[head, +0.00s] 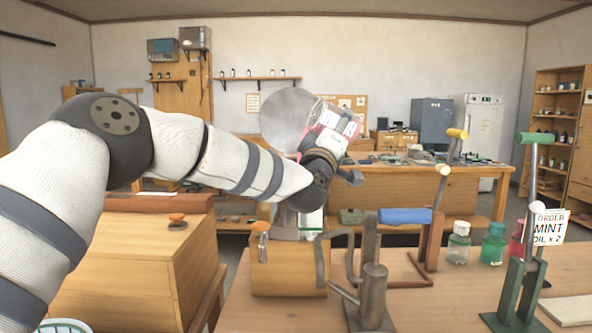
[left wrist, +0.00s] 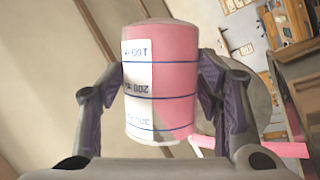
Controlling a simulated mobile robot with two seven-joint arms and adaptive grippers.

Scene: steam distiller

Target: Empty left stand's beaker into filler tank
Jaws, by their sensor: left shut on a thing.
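My left gripper (head: 338,145) is shut on a clear beaker (head: 330,118) above the workbench in the head view. In the left wrist view the beaker (left wrist: 160,85) sits between the two fingers of the gripper (left wrist: 160,110); it has a white label with upside-down numbers and blue lines. Pink liquid shows inside it. A pink streak (left wrist: 255,148) runs from near its lower end to the right; I cannot tell whether it is pouring liquid. A large grey round thing (head: 285,115) stands behind the gripper; I cannot tell whether it belongs to the filler tank.
A wooden barrel-like box (head: 285,268), a dark metal stand (head: 368,295) and a green stand (head: 515,295) are on the near bench. Small bottles (head: 493,243) stand near a MINT OIL card (head: 549,226). A wooden cabinet (head: 135,265) is at left.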

